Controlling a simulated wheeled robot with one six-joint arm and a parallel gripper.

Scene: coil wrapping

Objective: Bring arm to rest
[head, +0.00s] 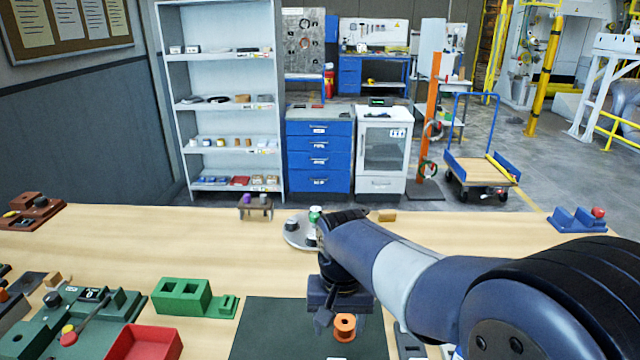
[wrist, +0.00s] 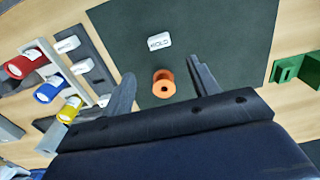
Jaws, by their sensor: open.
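My arm reaches in from the right in the head view, with my gripper (head: 332,318) pointing down over the dark green mat (head: 265,330). An orange spool (head: 344,327) stands on the mat close to the gripper. In the wrist view the orange spool (wrist: 164,84) lies beyond and below the fingers, and appears apart from them. A white label reading "HOLD" (wrist: 159,41) lies on the mat next to the spool.
A rack with red, blue and yellow spools (wrist: 48,90) stands beside the mat. Green blocks (head: 183,297), a red tray (head: 146,342) and a dark green fixture (head: 100,305) are at the left. A round grey plate (head: 296,238) sits behind the gripper.

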